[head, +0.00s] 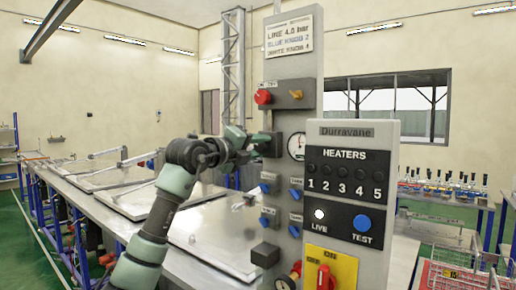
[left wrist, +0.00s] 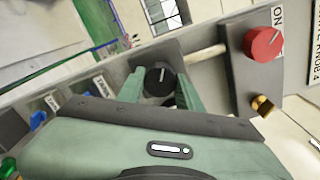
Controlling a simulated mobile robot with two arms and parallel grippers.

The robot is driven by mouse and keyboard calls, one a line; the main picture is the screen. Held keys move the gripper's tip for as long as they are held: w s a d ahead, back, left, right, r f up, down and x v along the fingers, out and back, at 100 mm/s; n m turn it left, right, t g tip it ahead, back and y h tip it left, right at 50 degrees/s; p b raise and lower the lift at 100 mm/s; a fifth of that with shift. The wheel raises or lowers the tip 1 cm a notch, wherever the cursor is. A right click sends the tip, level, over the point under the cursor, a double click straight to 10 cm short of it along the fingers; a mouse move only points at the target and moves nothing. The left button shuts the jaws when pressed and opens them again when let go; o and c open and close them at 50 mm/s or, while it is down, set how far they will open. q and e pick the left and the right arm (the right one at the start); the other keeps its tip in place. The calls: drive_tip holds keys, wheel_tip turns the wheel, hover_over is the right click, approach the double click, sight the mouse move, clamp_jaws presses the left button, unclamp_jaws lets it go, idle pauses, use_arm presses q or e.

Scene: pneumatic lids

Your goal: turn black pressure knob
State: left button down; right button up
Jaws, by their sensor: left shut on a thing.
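The black pressure knob (left wrist: 158,76) shows in the left wrist view, round with a pale pointer line, between the two green fingers of my left gripper (left wrist: 160,90). The fingers are shut on its sides. In the head view my left gripper (head: 262,141) reaches from the left to the grey valve panel (head: 292,118), beside the white pressure gauge (head: 296,146). The knob is mostly hidden there by the gripper. A sign (head: 290,36) at the top reads LINE 4.0 bar, with blue and white knob lines under it. My right gripper is not in view.
A red knob (head: 263,97) and a brass fitting (head: 296,94) sit above the gripper. Several blue knobs (head: 295,194) sit below. A HEATERS box (head: 350,145) stands close on the right. Metal lids (head: 215,235) lie on the bench behind my left arm.

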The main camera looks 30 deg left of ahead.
use_arm(q)
drive_tip(key=c, duration=0.9)
unclamp_jaws()
drive_tip(key=shift+c, duration=0.2)
drive_tip(key=shift+w, duration=0.1)
drive_tip(key=shift+s+f+b, duration=0.1)
drive_tip(key=shift+s+b, duration=0.2)
drive_tip(key=shift+s, duration=0.15)
drive_tip(key=s+b, duration=0.3)
drive_tip(key=s, duration=0.4)
drive_tip(key=shift+a, duration=0.3)
drive_tip(key=shift+w, duration=0.1)
